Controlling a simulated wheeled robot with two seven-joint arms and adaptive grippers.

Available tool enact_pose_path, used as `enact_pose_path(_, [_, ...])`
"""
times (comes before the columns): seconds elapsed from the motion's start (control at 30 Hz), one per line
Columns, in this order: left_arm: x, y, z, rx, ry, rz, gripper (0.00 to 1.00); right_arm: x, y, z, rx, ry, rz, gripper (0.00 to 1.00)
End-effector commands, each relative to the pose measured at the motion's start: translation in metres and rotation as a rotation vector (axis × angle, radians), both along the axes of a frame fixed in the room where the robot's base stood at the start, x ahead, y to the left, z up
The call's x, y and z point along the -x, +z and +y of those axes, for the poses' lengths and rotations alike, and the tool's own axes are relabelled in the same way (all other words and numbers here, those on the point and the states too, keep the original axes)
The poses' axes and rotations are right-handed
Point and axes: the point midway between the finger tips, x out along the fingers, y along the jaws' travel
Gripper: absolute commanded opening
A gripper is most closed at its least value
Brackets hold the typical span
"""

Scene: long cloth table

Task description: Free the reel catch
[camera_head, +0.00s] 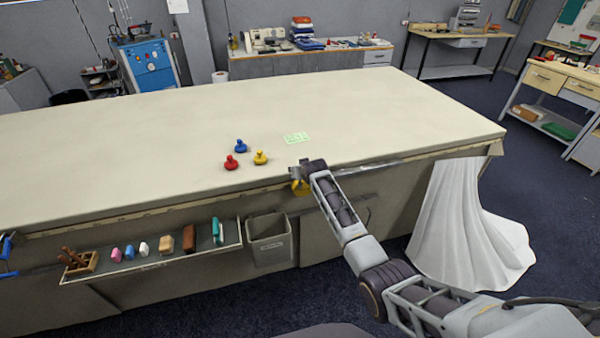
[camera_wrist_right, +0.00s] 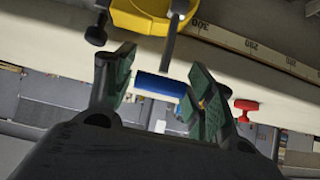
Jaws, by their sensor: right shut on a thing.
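A yellow reel (camera_head: 301,188) sits at the front edge of the long cloth table, partly hidden behind my right gripper (camera_head: 299,173). In the right wrist view the yellow reel body (camera_wrist_right: 148,14) is at the top, with dark knobs and a grey lever (camera_wrist_right: 170,50) below it. A short blue bar (camera_wrist_right: 160,86), seemingly the catch, lies between the green-padded fingers of the right gripper (camera_wrist_right: 163,92), which are shut on it. The exact finger contact is hard to see. My left gripper is not in view.
White cloth (camera_head: 465,230) drapes at right.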

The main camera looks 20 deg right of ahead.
Motion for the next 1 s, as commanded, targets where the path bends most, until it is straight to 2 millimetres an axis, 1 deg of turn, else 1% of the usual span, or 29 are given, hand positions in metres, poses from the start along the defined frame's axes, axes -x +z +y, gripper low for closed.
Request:
enact_pose_path(0.03, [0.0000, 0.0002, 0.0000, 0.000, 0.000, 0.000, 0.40, -0.0044, 0.0096, -0.0004, -0.002, -0.001, -0.019, 0.11])
enact_pose_path(0.1, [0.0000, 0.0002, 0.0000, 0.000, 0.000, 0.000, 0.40, -0.0045, 0.0097, -0.0005, -0.002, -0.001, -0.019, 0.11])
enact_pose_path(0.13, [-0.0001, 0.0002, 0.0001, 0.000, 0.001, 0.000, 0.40, -0.0045, 0.0098, -0.0004, -0.002, -0.001, -0.019, 0.56])
enact_pose_path(0.3, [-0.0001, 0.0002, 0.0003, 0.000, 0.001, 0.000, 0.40, -0.0035, 0.0077, -0.0005, -0.001, -0.001, -0.015, 0.77])
enact_pose_path(0.33, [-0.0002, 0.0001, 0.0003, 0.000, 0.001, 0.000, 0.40, -0.0031, 0.0068, -0.0004, -0.001, -0.001, -0.013, 0.79])
enact_pose_path(0.7, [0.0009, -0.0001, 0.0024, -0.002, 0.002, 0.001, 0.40, -0.0009, 0.0029, -0.0002, 0.000, 0.000, -0.005, 0.79])
enact_pose_path(1.0, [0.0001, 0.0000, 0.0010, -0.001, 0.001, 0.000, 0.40, 0.0048, 0.0071, -0.0005, 0.000, 0.000, -0.005, 0.79])
